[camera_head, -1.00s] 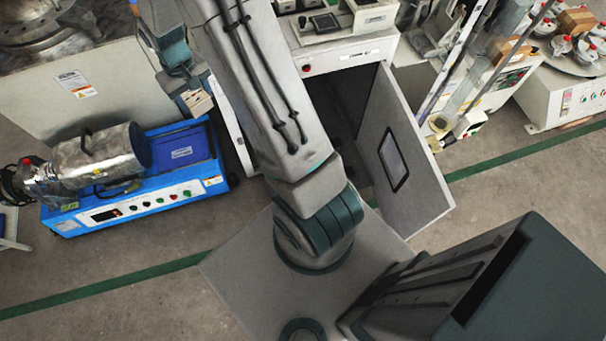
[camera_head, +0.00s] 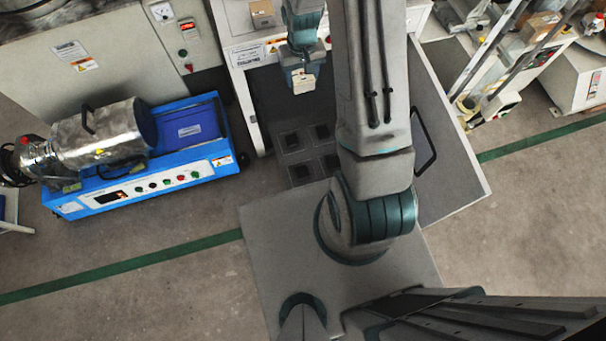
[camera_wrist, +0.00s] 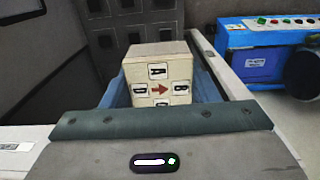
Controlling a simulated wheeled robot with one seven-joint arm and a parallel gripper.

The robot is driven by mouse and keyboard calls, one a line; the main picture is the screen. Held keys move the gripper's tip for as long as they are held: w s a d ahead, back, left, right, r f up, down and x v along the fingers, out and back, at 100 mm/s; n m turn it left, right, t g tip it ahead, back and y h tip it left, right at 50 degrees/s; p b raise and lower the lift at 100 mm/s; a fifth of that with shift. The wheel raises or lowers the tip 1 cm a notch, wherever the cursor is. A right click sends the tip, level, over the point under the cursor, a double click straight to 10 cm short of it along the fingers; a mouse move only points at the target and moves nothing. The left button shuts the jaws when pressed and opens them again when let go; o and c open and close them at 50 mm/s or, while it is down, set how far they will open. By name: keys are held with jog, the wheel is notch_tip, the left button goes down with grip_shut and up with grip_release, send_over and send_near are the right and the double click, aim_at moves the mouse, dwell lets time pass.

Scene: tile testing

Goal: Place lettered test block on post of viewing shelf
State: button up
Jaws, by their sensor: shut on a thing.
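A cream-coloured block (camera_wrist: 157,73) with letter tiles A, B and D and a red arrow is held between the blue finger pads of my gripper (camera_wrist: 160,92). In the head view my gripper (camera_head: 303,72) hangs at the mouth of an open cabinet, with the block (camera_head: 303,84) at its tip. Dark square plates (camera_head: 290,141) stand in rows low in the cabinet opening. I cannot tell a post or which surface is the viewing shelf. The block's underside and far sides are hidden.
The open cabinet door (camera_head: 455,150) stands to the right of my arm. A blue machine with a steel cylinder (camera_head: 170,155) is on the left. A brown box (camera_head: 262,13) sits on top of the cabinet. Bare floor (camera_head: 150,290) lies at the lower left.

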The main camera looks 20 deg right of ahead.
jog(key=s+d+f+b, duration=0.1)
jog(key=s+f+b, duration=0.5)
jog(key=f, duration=0.8)
jog(key=s+d+f+b, duration=0.1)
jog(key=s+f+b, duration=0.3)
jog(key=f+b, duration=0.75)
jog(key=s+d+f+b, duration=0.1)
jog(key=s+f+b, duration=0.45)
jog(key=f, duration=1.15)
jog(key=b, duration=0.4)
send_over(302, 171)
notch_tip(302, 171, down, 7)
jog(key=shift+r, duration=0.1)
jog(key=shift+f+b, duration=0.7)
jog(key=shift+f, duration=1.3)
jog(key=shift+f, duration=0.1)
jog(key=o, duration=1.2)
jog(key=shift+o, duration=0.2)
